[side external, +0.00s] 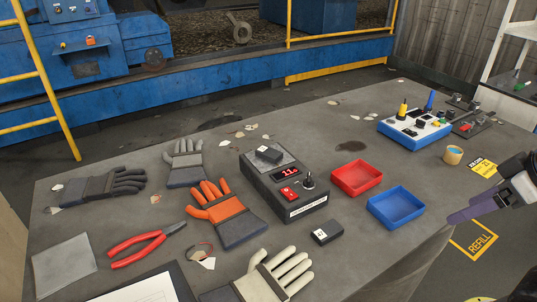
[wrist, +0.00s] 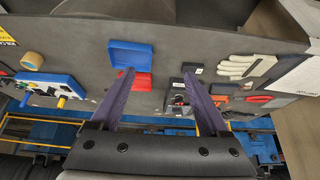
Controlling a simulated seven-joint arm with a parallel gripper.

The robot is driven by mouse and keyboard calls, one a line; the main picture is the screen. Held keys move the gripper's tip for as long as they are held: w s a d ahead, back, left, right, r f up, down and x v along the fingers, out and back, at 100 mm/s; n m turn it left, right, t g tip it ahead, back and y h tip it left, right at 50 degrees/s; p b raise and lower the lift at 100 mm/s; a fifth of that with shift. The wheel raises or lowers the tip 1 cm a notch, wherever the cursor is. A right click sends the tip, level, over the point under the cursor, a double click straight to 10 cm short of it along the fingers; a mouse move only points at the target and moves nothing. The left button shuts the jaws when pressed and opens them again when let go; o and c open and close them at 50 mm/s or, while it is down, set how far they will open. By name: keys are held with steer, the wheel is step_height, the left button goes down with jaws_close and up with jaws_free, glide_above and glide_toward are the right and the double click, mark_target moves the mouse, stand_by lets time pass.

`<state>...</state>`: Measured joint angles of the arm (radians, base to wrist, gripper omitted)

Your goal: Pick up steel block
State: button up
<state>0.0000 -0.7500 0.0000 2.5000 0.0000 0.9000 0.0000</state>
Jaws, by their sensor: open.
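Two small dark blocks with white labels are in the side external view; I cannot read which is the steel one. One dark block (side external: 269,155) sits on the plate of a black weighing scale (side external: 312,202). The other dark block (side external: 326,232) lies on the table in front of the scale. In the wrist view, a dark labelled block (wrist: 191,67) shows beyond the right fingertip. My gripper (wrist: 160,74) is open and empty. In the side external view, my gripper (side external: 462,208) is at the right edge, past the blue tray and well apart from both blocks.
A red tray (side external: 356,190) and a blue tray (side external: 396,220) stand empty right of the scale. Gloves (side external: 226,214), red pliers (side external: 140,247) and a clipboard (side external: 150,288) crowd the left. A blue control panel (side external: 414,124) and a tape roll (side external: 453,155) lie at right.

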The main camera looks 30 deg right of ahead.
steer(key=shift+o, duration=0.5)
steer(key=w+a+r+n+t, duration=0.1)
steer(key=w+a+r+n, duration=0.1)
steer(key=w+r, duration=1)
steer(key=n+g+y, duration=0.2)
steer(key=g, duration=0.1)
glide_above(270, 152)
steer(key=s+d, duration=0.1)
steer(key=s, duration=0.2)
steer(key=f, duration=1.7)
steer(key=shift+w+d+f, duration=0.15)
steer(key=shift+w+f, duration=0.1)
steer(key=shift+t, duration=0.3)
steer(key=shift+x, duration=3.15)
steer(key=shift+s, duration=0.1)
steer(key=shift+c, duration=0.3)
